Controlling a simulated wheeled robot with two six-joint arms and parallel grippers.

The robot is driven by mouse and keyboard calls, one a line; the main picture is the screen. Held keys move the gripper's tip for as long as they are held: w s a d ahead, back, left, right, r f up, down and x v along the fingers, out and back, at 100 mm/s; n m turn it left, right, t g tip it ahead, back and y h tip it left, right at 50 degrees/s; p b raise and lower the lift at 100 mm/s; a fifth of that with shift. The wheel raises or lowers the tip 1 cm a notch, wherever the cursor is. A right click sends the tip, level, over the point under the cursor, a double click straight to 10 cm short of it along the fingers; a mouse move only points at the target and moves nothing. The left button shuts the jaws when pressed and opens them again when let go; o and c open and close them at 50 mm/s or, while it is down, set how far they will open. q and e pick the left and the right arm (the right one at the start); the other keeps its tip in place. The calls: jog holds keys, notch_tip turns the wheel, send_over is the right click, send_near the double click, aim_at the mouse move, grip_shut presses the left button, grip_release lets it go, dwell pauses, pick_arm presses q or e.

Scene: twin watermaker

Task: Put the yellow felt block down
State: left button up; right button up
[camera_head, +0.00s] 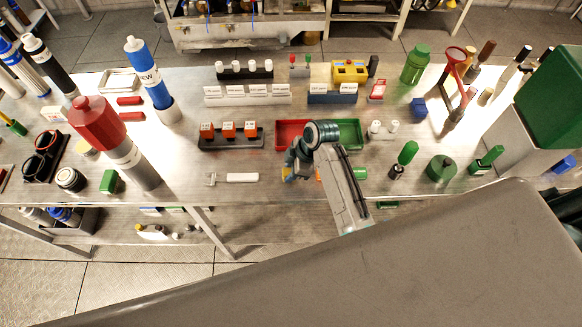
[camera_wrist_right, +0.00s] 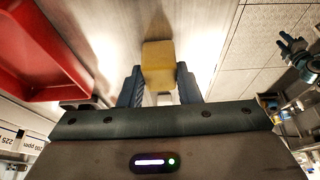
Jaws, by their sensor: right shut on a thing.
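The yellow felt block (camera_wrist_right: 158,66) sits between the two fingers of my right gripper (camera_wrist_right: 160,88) in the right wrist view. The gripper is shut on it. In the head view my right gripper (camera_head: 289,172) is over the front part of the metal table, just in front of the red tray. Only a small yellow bit of the block (camera_head: 286,174) shows there, at the gripper's left. I cannot tell whether the block touches the table. My left gripper does not show in the head view.
A red tray (camera_head: 283,134) and a green tray (camera_head: 351,129) stand behind the gripper. A black rack with orange blocks (camera_head: 230,137) is to the left, with a white-handled tool (camera_head: 240,178) before it. Bare tabletop (camera_head: 190,185) lies front left.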

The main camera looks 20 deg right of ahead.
jog(key=shift+s+f, duration=0.3)
jog(key=shift+f, duration=0.1)
jog(key=shift+c, duration=0.3)
jog(key=o, duration=0.8)
jog(key=shift+c, duration=0.2)
jog(key=shift+o, duration=0.9)
jog(key=shift+w, duration=0.2)
jog(key=shift+f, duration=0.15)
jog(key=b+v, duration=0.4)
jog(key=v, duration=0.1)
jog(key=shift+w+d+f, duration=0.1)
jog(key=shift+w+d, duration=0.1)
jog(key=shift+d, duration=0.1)
jog(key=v, duration=0.6)
jog(key=shift+a+b, duration=0.1)
jog(key=shift+b, duration=0.2)
